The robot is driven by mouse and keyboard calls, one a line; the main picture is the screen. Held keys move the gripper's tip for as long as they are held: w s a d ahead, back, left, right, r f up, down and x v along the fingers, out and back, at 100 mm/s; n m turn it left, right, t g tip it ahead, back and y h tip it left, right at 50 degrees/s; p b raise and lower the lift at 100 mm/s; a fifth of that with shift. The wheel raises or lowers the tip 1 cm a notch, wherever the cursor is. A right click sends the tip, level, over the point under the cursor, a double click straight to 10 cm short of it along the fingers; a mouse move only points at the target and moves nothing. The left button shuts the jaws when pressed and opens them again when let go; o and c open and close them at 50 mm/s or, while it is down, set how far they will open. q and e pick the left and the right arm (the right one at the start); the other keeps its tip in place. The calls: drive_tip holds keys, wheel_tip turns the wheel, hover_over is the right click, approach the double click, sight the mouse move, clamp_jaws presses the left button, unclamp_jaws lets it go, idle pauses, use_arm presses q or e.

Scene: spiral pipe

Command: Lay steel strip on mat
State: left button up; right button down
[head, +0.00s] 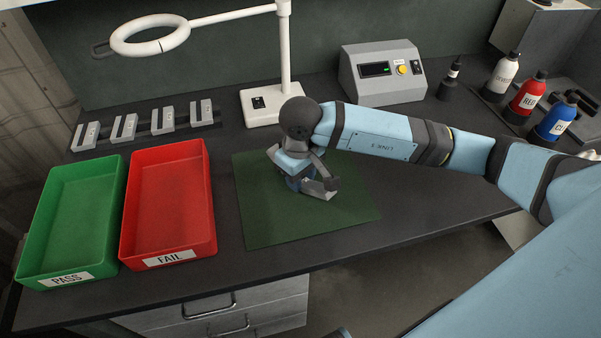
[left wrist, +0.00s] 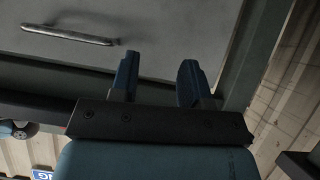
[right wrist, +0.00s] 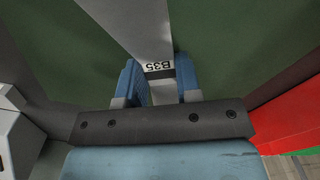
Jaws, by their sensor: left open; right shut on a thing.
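The green mat (head: 262,222) lies flat on the dark bench, right of the red tray. My right gripper (head: 305,179) is over the mat, shut on a grey steel strip (head: 320,190). In the right wrist view the strip (right wrist: 146,25) runs away between the blue fingers (right wrist: 157,85), with a B35 label near them. I cannot tell whether the strip touches the mat. My left gripper (left wrist: 158,75) is open and empty in the left wrist view, facing a grey drawer front; it is not in the head view.
A green PASS tray (head: 24,262) and a red FAIL tray (head: 127,220) stand left of the mat. Several labelled grey pieces (head: 124,128) sit behind them. A white ring lamp (head: 265,120), a grey meter box (head: 385,92) and several bottles (head: 527,95) line the back.

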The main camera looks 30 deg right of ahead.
drive_tip(key=c, duration=0.7)
unclamp_jaws()
wheel_tip(320, 180, up, 14)
drive_tip(key=shift+f, duration=0.1)
idle(0.4)
